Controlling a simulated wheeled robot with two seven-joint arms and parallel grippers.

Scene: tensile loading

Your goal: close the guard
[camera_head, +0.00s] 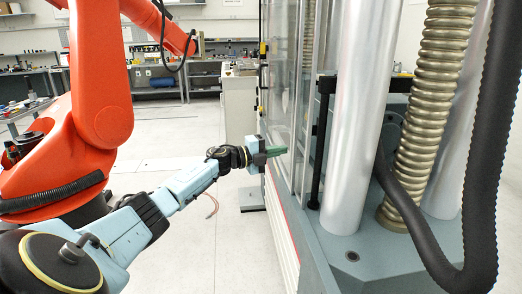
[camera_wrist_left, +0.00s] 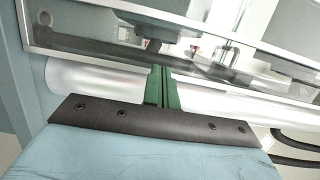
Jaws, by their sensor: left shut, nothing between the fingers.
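The guard (camera_head: 280,75) is a clear panel in a metal frame on the left side of the testing machine. In the left wrist view its metal frame (camera_wrist_left: 200,22) crosses the top of the picture at a slant. My left gripper (camera_head: 284,151) is shut and empty, with its green fingers together and pointing right at the lower part of the guard. In the left wrist view the shut fingers (camera_wrist_left: 162,80) reach up to the frame's lower edge; I cannot tell whether they touch it. My right gripper is not in view.
The machine has a silver column (camera_head: 358,120), a ribbed brass-coloured screw (camera_head: 425,110) and a thick black hose (camera_head: 478,150) on the right. An orange robot arm (camera_head: 95,90) stands at left. Benches line the back. The pale floor (camera_head: 175,135) between is clear.

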